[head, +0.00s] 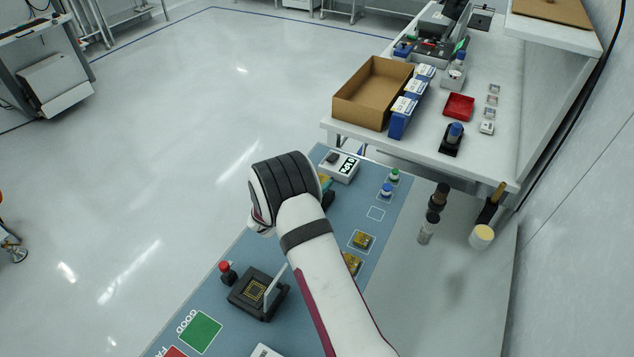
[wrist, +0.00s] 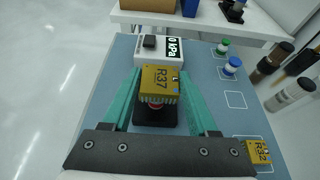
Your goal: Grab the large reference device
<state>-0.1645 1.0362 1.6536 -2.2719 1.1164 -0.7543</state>
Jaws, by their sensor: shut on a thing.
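A gold device marked R37 (wrist: 159,78) is between the two teal fingers of my gripper (wrist: 159,86) in the wrist view. The gripper is shut on it. A black block with a red round part (wrist: 154,113) shows just below the device; I cannot tell whether they touch. In the head view my gripper (head: 326,184) is mostly hidden behind my arm, and the held device is not visible. Another gold device marked R32 (wrist: 258,153) lies at the right edge of the wrist view. Two gold devices, one upper (head: 363,241) and one lower (head: 353,263), lie on the mat in the head view.
The blue mat (head: 222,296) carries a kPa gauge (head: 340,166), green-capped and blue-capped vials (head: 387,190), an empty white outline (head: 376,213), and a black test socket with raised lid (head: 258,293). A white bench with a cardboard box (head: 365,98) stands behind.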

